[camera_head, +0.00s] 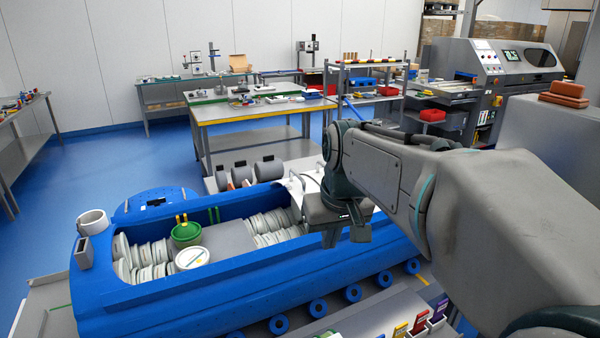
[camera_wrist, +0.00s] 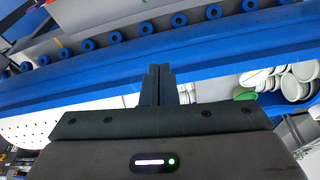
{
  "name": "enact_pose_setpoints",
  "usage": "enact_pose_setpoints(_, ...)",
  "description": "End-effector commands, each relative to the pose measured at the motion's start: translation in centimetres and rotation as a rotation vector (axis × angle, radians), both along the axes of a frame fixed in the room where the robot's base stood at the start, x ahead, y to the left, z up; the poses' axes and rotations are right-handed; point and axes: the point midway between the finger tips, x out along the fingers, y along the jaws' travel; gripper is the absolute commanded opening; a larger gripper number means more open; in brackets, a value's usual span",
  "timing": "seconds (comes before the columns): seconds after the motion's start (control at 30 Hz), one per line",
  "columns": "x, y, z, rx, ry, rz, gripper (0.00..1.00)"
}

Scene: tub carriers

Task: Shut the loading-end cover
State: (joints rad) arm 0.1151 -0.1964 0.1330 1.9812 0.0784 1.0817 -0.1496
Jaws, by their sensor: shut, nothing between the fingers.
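A long blue tub carrier (camera_head: 230,290) lies across the foreground, its top open at the left and middle. A blue rounded panel with a dark handle (camera_head: 155,203) lies beyond its left end. It looks like the loading-end cover, swung clear of the opening, though its hinge cannot be made out. My gripper (camera_head: 331,240) hangs low over the right part of the carrier, well away from that panel. In the wrist view my gripper (camera_wrist: 160,70) has its fingers together, empty, in front of the blue rim (camera_wrist: 225,62). Whether they touch the rim is unclear.
Inside the opening are stacked pale discs (camera_head: 150,255), a green tub (camera_head: 187,234) and a white tub (camera_head: 193,257). A white cup (camera_head: 93,222) stands at the left end. A workbench (camera_head: 255,112) stands behind. Blue floor at the left (camera_head: 90,165) is clear.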

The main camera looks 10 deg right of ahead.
Motion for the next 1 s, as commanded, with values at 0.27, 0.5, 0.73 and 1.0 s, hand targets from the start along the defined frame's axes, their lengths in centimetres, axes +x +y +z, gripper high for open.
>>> enact_pose_setpoints(0.27, 11.6, 1.1, 3.7, 0.095, 0.035, 0.132, 0.0)
enact_pose_setpoints(0.5, 20.2, 0.1, 4.9, 0.226, 0.03, 0.239, 0.0)
enact_pose_setpoints(0.73, 26.6, -3.5, 4.6, 0.375, -0.014, 0.317, 0.0)
enact_pose_setpoints(1.0, 29.9, -8.1, 3.6, 0.493, -0.078, 0.359, 0.0)
